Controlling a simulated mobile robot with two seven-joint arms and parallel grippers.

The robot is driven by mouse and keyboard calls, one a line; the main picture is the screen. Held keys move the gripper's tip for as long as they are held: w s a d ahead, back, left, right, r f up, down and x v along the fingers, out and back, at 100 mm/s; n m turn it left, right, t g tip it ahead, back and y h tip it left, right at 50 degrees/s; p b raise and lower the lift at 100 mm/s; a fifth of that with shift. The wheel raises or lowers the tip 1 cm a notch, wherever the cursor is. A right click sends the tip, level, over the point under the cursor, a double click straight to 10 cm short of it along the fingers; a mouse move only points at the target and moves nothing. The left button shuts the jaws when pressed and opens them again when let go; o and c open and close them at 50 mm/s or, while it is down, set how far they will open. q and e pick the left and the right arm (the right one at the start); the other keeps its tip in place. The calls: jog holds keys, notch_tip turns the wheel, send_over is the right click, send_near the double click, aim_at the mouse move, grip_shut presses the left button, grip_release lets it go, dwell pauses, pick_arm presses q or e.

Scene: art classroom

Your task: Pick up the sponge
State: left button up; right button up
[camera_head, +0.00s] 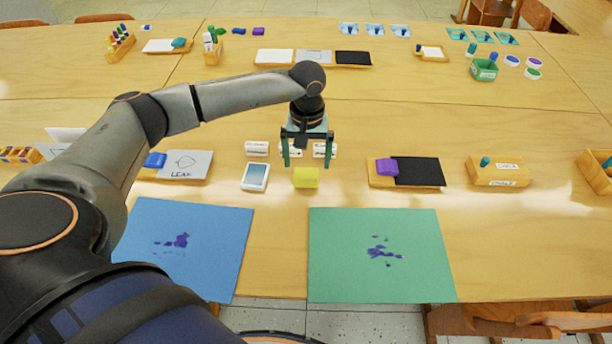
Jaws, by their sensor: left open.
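A small yellow sponge (306,178) lies on the wooden table, just behind the gap between the blue and green mats. My left gripper (306,160) points down at the sponge, with its two fingers apart. It looks to be above or just behind the sponge, and its gap is empty as far as I can see. The exact height over the sponge is hard to tell. My right gripper does not show.
A blue mat (226,225) and a green mat (425,240), both with purple stains, lie in front. A tablet-like card (255,176) lies left of the sponge. White labelled blocks (257,148) stand behind it. A purple block (387,167) rests on a tray at right.

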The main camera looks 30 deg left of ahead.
aim_at(306, 170)
pick_arm(q)
jog(key=f, duration=0.5)
jog(key=shift+w+a+f, duration=0.15)
jog(key=shift+a, duration=0.05)
jog(key=c, duration=1.2)
